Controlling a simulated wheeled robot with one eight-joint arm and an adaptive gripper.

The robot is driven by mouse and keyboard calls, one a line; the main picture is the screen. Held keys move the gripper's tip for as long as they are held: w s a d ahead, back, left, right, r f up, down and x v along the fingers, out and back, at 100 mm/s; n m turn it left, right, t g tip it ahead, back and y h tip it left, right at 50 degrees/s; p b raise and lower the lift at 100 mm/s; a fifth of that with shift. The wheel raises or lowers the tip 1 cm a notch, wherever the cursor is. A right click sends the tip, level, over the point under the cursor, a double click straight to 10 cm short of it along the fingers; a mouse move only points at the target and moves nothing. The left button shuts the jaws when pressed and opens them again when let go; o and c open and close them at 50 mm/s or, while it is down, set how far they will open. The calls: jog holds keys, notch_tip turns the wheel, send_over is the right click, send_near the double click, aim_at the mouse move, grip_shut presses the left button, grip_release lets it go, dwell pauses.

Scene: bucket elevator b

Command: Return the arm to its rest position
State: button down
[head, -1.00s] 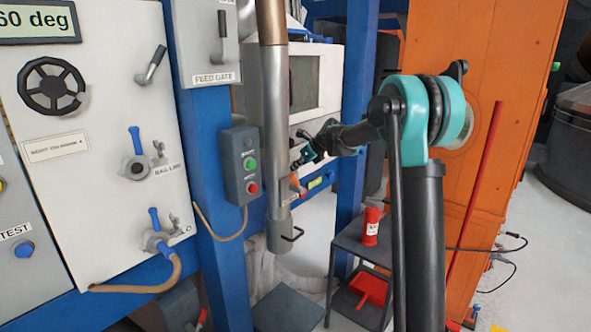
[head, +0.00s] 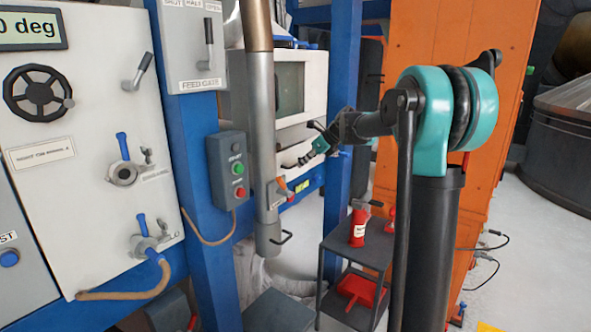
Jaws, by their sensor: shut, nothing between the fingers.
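My arm shows on the right of the head view, with a dark column and a teal joint. Its forearm reaches left and away from me. My gripper (head: 308,156) is at its far end, small in the picture, between the steel pipe (head: 262,130) and the blue post behind. It is shut and holds nothing. It appears clear of the pipe, but its exact distance from the white cabinet (head: 303,90) behind it cannot be told.
A panel (head: 85,140) with a handwheel and valves stands at left. A cart (head: 378,252) carries a red bottle (head: 359,222). An orange casing (head: 470,70) stands behind my arm.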

jog(key=s+d+f+n+h, duration=0.2)
jog(key=s+d+f+n, duration=0.3)
jog(key=s, duration=0.8)
jog(key=s+d+f+n+h, duration=0.2)
jog(key=s+d+f+n, duration=0.4)
jog(key=s+f+n, duration=0.5)
jog(key=s+d+f+n+g+h, duration=0.1)
jog(key=s+d+f+n+h, duration=0.2)
jog(key=s+f+n, duration=0.6)
jog(key=s+d, duration=0.2)
jog(key=s, duration=0.5)
jog(key=shift+s+d, duration=0.35)
jog(key=shift+d, duration=0.05)
